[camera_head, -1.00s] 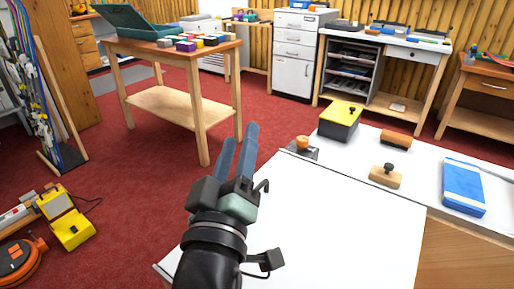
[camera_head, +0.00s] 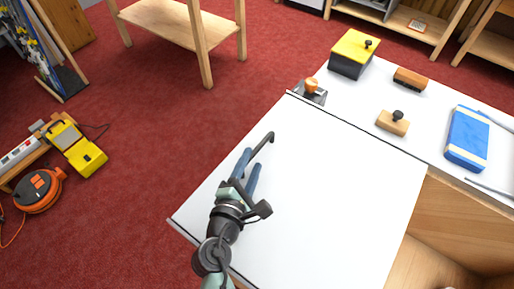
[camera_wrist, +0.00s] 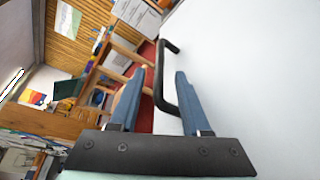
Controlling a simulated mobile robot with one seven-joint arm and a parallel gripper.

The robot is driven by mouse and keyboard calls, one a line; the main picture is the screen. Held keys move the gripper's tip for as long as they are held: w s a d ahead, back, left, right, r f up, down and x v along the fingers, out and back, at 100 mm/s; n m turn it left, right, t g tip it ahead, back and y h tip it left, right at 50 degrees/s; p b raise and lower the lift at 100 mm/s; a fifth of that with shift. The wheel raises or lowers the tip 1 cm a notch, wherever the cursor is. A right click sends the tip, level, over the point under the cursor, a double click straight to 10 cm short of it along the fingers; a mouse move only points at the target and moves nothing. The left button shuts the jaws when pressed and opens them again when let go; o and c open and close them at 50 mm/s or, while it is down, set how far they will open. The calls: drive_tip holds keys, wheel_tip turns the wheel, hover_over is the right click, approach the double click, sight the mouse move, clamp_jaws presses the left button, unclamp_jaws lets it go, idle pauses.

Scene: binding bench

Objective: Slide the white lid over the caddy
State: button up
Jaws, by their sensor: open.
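The white lid (camera_head: 330,190) is a large flat panel in the middle of the head view. A black bar handle (camera_head: 263,142) stands near its left side. The wooden caddy (camera_head: 465,225) shows at the lower right, with an open hollow beside the lid's right edge. My gripper (camera_head: 249,160) is open at the handle. In the wrist view, the black handle (camera_wrist: 160,75) reaches between the two blue fingers of my gripper (camera_wrist: 160,80), with gaps on both sides. The white lid (camera_wrist: 250,70) fills the right of that view.
Behind the lid are a yellow-topped box (camera_head: 352,55), a small device with an orange knob (camera_head: 312,88), a brown brush (camera_head: 410,78), a wooden block with a black knob (camera_head: 392,122) and a blue pack (camera_head: 467,138).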

sight(257, 149)
drive_tip(key=x, duration=0.5)
drive_tip(key=shift+w, duration=0.1)
clamp_jaws()
drive_tip(key=shift+f, duration=0.1)
idle(1.2)
